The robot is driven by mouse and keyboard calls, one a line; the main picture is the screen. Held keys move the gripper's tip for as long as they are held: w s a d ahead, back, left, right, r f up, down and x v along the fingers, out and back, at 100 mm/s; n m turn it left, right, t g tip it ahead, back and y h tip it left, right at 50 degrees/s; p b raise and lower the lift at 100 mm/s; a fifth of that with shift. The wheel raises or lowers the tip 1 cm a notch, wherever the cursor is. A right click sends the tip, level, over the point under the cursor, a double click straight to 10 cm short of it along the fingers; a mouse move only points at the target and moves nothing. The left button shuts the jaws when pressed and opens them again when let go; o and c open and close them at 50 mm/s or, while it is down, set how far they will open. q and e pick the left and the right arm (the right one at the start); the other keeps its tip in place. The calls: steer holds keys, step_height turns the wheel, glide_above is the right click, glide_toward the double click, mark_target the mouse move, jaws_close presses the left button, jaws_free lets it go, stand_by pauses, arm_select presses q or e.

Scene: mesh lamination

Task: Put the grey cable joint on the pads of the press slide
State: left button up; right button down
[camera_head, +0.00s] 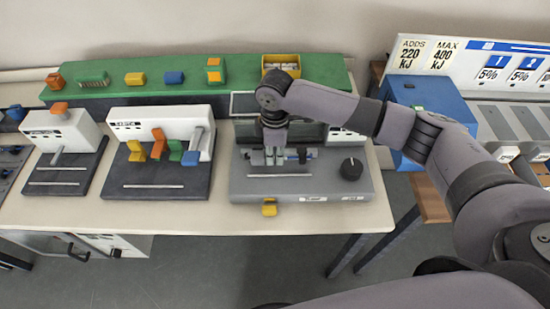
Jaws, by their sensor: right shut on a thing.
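My right gripper (274,155) reaches down over the grey press (325,190) on the table, fingers pointing down. It is shut on a small grey piece (292,155), which looks like the cable joint; its outline is partly hidden by the fingers. The piece is low at the press's middle, near the slide area. The pads are hidden or too small to make out, so I cannot tell whether the piece touches them. The press has a black knob (351,168) on its right and a yellow tab (269,208) at its front edge. My left gripper is not in view.
Two white-and-dark machines, one (62,135) at far left and one (160,135) with coloured levers, stand left of the press. A green shelf (215,89) behind bears coloured blocks and a yellow bin (281,61). A blue box (430,95) stands at right.

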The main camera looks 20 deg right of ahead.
mark_target(275, 157)
step_height(275, 157, down, 2)
steer(key=shift+f+p, duration=0.1)
steer(key=shift+p, duration=0.75)
steer(key=shift+f, duration=0.25)
steer(key=shift+f, duration=0.2)
steer(key=c, duration=1.7)
jaws_free()
